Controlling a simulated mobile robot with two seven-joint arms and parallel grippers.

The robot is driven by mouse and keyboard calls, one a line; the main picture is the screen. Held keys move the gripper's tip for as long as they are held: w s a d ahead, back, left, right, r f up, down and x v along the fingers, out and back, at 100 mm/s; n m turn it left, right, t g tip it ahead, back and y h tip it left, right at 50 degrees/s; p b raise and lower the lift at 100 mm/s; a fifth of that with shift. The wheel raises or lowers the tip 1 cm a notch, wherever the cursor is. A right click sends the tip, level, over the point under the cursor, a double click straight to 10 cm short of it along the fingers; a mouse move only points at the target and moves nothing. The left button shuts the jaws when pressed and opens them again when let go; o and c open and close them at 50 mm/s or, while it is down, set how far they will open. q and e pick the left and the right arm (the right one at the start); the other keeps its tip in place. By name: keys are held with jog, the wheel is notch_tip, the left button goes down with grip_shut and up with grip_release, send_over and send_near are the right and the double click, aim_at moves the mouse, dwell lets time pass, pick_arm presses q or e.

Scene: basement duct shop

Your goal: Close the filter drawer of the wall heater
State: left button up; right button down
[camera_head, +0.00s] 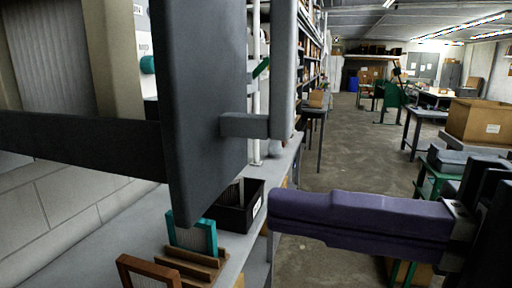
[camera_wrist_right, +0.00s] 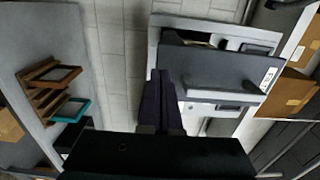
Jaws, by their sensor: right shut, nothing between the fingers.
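The filter drawer (camera_head: 205,95) stands pulled out from the beige wall heater (camera_head: 118,60) at the left. Its dark grey front fills much of the head view, with a long side rail (camera_head: 80,142) behind it and an upright grey handle bar (camera_head: 283,70) on its outer face. The right wrist view also shows the drawer front (camera_wrist_right: 215,68), with a gap behind it. My right gripper (camera_head: 278,210), with purple fingers, is shut and empty, pointing left, below the handle in the picture. Its fingers (camera_wrist_right: 160,76) also show in the right wrist view. My left gripper is out of view.
Below the drawer, a grey bench (camera_head: 85,245) holds a black bin (camera_head: 240,215), a teal-framed filter (camera_head: 192,237), a brown-framed filter (camera_head: 148,272) and a wooden rack (camera_head: 190,262). A cardboard box (camera_head: 480,120) stands at the right. The aisle floor (camera_head: 345,150) is clear.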

aim_at(213, 199)
jog(key=p+x, duration=0.1)
jog(key=x, duration=0.2)
jog(key=shift+w+r+p, duration=0.1)
jog(key=shift+p, duration=0.2)
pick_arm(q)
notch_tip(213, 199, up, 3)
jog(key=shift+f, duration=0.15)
pick_arm(e)
jog(key=shift+a, duration=0.3)
jog(key=shift+w+a, duration=0.1)
